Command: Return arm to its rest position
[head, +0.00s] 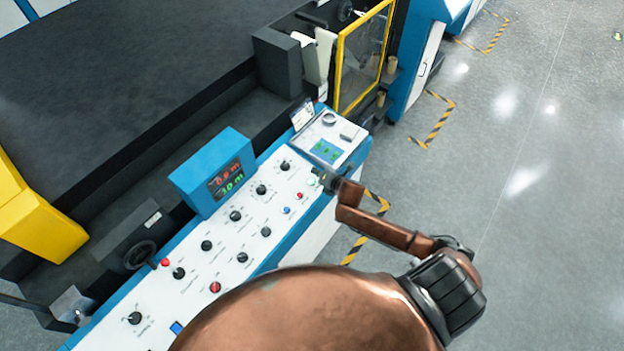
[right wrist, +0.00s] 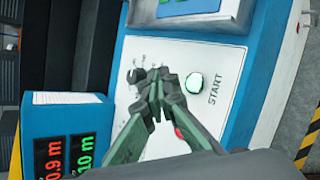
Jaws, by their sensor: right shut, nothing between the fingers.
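My right arm reaches in from the lower right of the head view, and its gripper (head: 322,179) is over the white control panel (head: 225,262), near the panel's upper right end. In the right wrist view the fingers of the right gripper (right wrist: 158,82) are closed together with nothing between them. They are just left of a round white button (right wrist: 194,83) marked START and cover part of the panel near a black knob. I cannot tell whether the fingertips touch the panel. My left gripper is not in view.
A blue display box (head: 213,172) with red and green digits stands up from the panel. A small screen (head: 326,151) sits at the panel's far end. A yellow-framed guard (head: 362,58) stands behind it. Open grey floor (head: 540,200) lies to the right.

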